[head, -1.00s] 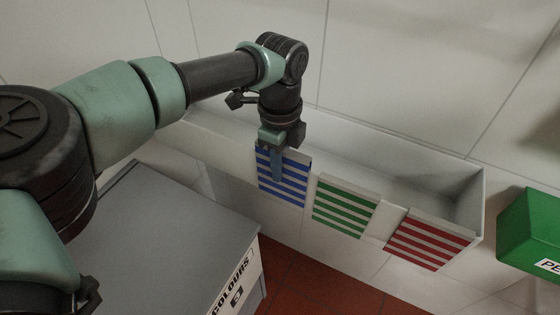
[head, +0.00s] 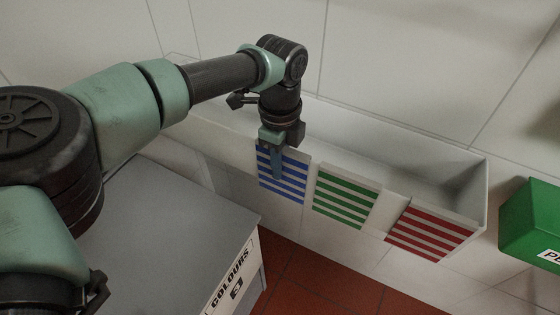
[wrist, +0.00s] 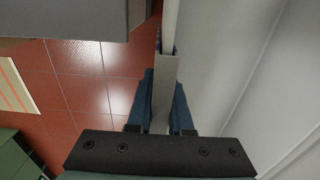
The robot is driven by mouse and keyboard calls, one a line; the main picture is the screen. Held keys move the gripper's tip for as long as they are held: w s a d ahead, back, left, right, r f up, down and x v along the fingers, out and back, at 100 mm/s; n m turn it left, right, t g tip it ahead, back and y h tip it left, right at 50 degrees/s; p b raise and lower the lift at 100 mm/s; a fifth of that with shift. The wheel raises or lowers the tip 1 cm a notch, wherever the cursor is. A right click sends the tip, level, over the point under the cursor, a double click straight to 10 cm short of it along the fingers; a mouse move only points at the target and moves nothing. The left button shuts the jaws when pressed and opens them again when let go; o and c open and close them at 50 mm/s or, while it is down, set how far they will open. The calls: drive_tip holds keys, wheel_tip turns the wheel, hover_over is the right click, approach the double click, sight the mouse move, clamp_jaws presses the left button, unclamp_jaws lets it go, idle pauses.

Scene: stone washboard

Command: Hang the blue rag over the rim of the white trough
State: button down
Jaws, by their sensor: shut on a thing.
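The blue-and-white striped rag (head: 296,178) hangs over the front rim of the white trough (head: 398,203), its striped face down the outer side. My gripper (head: 277,172) points down at the rag's left part, with one blue-grey finger in front of the stripes. In the wrist view the two fingers (wrist: 162,105) straddle the trough's rim (wrist: 171,22), with the rag's pale top fold (wrist: 165,85) between them. My gripper is shut on the rag where it lies over the rim. The rag's inner side is mostly hidden.
A green striped rag (head: 345,200) and a red striped rag (head: 430,235) hang on the same rim to the right. A grey box labelled COLOURS (head: 185,215) stands in front, left. A green box (head: 535,220) is at the far right. Red tiled floor (head: 320,290) lies below.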

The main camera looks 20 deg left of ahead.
drive_tip(key=c, duration=0.8)
unclamp_jaws()
drive_tip(key=shift+o, duration=0.2)
wheel_tip(320, 180, up, 13)
drive_tip(key=p, duration=0.3)
